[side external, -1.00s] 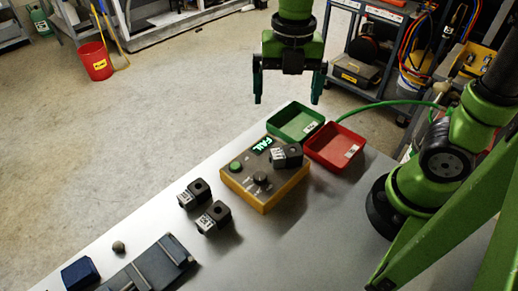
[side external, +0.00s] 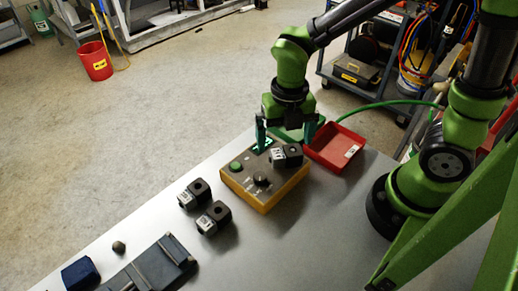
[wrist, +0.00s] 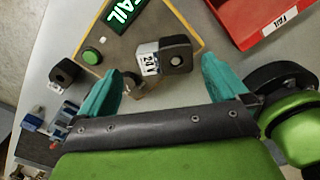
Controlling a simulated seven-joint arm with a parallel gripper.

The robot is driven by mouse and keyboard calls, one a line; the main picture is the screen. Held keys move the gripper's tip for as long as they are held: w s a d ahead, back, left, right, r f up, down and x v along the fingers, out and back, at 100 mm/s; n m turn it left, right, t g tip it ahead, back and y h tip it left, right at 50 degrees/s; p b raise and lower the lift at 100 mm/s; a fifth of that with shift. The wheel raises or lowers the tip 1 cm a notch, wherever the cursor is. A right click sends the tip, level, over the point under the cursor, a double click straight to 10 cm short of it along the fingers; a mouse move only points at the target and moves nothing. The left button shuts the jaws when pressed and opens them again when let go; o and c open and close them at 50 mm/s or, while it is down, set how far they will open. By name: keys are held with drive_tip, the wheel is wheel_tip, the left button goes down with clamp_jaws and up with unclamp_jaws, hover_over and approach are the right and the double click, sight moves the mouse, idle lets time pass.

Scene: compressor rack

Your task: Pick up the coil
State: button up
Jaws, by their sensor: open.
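A black coil (side external: 287,156) with a white label sits on top of the yellow-edged test box (side external: 262,202). The label reads 24V in the wrist view (wrist: 177,52), and the box's lit display (wrist: 124,14) reads FAIL. My gripper (side external: 285,139) is open and empty, fingers pointing down, above the back part of the box near the coil. In the wrist view the coil shows between and beyond the teal fingertips (wrist: 163,68), not touching them. Two similar coils (side external: 194,194) (side external: 214,218) stand on the table left of the box.
A red tray (side external: 322,166) labelled FAIL stands right behind the box. A green tray (side external: 284,133) is mostly hidden behind my gripper. A grey metal fixture (side external: 150,266), a blue block (side external: 80,273) and a small round knob (side external: 118,247) lie at the front left. The front right tabletop is clear.

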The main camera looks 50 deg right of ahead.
sight(286, 151)
drive_tip(key=f, duration=0.5)
drive_tip(key=shift+s+d, duration=0.1)
drive_tip(key=shift+s, duration=0.1)
drive_tip(key=c, duration=1.1)
wheel_tip(286, 151, up, 15)
idle(0.5)
